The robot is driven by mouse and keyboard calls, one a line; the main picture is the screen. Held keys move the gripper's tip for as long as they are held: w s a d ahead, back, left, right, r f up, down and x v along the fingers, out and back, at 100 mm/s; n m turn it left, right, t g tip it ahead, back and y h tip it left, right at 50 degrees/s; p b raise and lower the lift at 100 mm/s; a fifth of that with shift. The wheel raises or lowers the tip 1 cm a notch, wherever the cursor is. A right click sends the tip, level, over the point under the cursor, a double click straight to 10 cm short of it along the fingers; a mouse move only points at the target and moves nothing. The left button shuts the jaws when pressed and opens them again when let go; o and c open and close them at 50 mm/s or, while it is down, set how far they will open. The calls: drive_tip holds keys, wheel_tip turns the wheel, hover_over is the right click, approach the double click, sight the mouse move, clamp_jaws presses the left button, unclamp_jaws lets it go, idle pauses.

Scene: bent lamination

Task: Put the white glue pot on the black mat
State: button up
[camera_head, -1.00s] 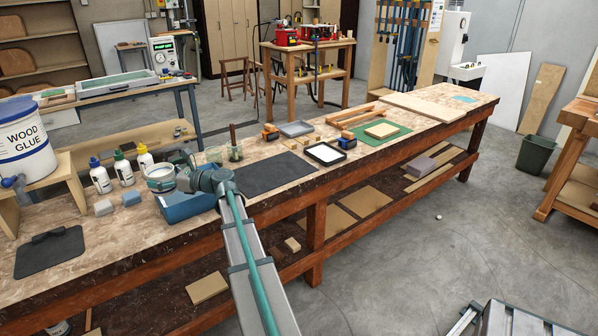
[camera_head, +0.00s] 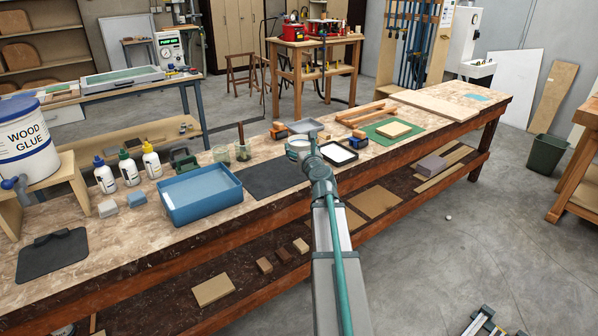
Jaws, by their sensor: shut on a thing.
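The white glue pot (camera_head: 297,147) is a round, pale pot with a grey opening, held at the left side of my gripper (camera_head: 311,150). My gripper is shut on it, and its fingers are small and partly hidden by my wrist. The pot appears past the right end of a flat black mat (camera_head: 268,180), near the far side of the bench; its height above the bench is hard to tell. My arm covers part of the area beside the mat. A second dark mat (camera_head: 38,262), with a small dark piece on it, lies at the bench's left end.
A blue tray (camera_head: 202,196) stands left of the middle mat. A white-filled black tray (camera_head: 339,154) and a grey tray (camera_head: 304,126) are near the pot. Several glue bottles (camera_head: 129,168) and glass jars (camera_head: 243,153) stand behind. The middle mat's visible surface is clear.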

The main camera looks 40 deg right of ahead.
drive_tip(key=shift+s+d+r+m+h, duration=0.15)
drive_tip(key=shift+d+r+m+h, duration=0.15)
drive_tip(key=shift+d+h, duration=0.2)
drive_tip(key=shift+w+d+f, duration=0.15)
drive_tip(key=shift+w, duration=0.05)
drive_tip(key=w+d+f+b, duration=0.2)
drive_tip(key=w+f, duration=0.1)
drive_tip(key=w+d+f+b, duration=0.2)
drive_tip(key=w+d+f, duration=0.1)
drive_tip(key=w, duration=0.1)
drive_tip(key=w+d+f+b, duration=0.1)
drive_tip(key=w+d+f, duration=0.1)
drive_tip(key=w+f, duration=0.1)
drive_tip(key=shift+w+d+f+b, duration=0.2)
drive_tip(key=shift+w+d+b, duration=0.05)
drive_tip(key=shift+w+b, duration=0.2)
drive_tip(key=shift+w+f+b, duration=0.1)
drive_tip(key=shift+f+b, duration=0.8)
drive_tip(key=shift+f, duration=0.8)
drive_tip(key=shift+f, duration=0.1)
drive_tip(key=o, duration=1.4)
drive_tip(key=shift+o, duration=0.2)
